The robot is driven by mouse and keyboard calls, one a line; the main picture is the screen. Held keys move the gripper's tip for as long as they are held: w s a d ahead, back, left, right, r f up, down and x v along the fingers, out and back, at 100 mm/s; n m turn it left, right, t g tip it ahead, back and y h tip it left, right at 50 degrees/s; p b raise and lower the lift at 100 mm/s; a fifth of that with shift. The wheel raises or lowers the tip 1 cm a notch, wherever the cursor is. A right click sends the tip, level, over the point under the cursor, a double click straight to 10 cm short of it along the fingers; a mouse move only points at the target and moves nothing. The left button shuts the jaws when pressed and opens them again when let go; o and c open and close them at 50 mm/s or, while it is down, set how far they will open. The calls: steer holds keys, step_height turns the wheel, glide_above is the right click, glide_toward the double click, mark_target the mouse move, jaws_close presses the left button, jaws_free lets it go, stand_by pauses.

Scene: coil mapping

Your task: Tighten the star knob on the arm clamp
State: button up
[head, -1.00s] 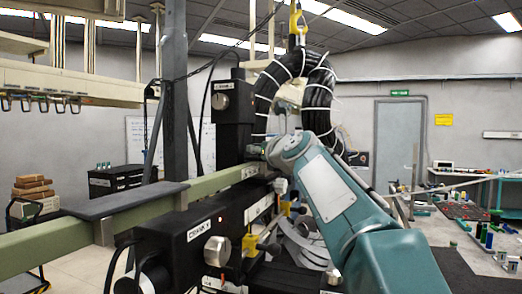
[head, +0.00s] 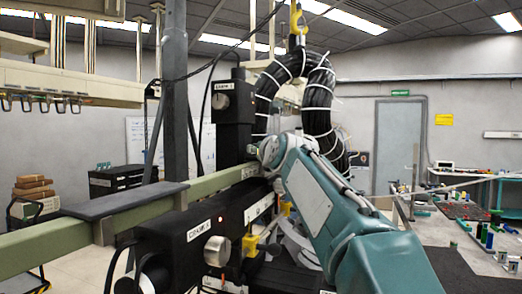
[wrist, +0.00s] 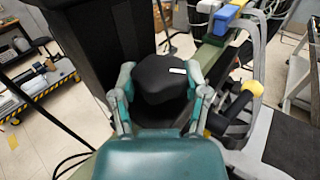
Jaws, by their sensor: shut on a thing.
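The star knob (wrist: 160,82) is black and lobed, with a small white label on its face. It shows in the middle of the wrist view, between the two teal fingers of my gripper (wrist: 160,70). The fingers are shut on the knob, one on its left side and one on its right. In the head view my teal wrist (head: 272,150) is at the green beam (head: 225,178), beside the dark upright box. The knob and my fingertips cannot be made out there. The clamp body under the knob is mostly hidden.
A large black cable coil (head: 318,95) hangs behind my wrist from a yellow hook. A black crank box (head: 190,240) with a silver knob is below the beam. A yellow-ended handle (wrist: 252,88) and blue and yellow blocks (wrist: 226,18) are to the right in the wrist view.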

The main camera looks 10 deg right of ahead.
steer(key=shift+f, duration=0.1)
steer(key=o, duration=1.2)
steer(key=shift+c, duration=0.2)
steer(key=shift+s, duration=0.1)
steer(key=shift+s, duration=0.3)
steer(key=s, duration=1.1)
steer(key=shift+d, duration=0.3)
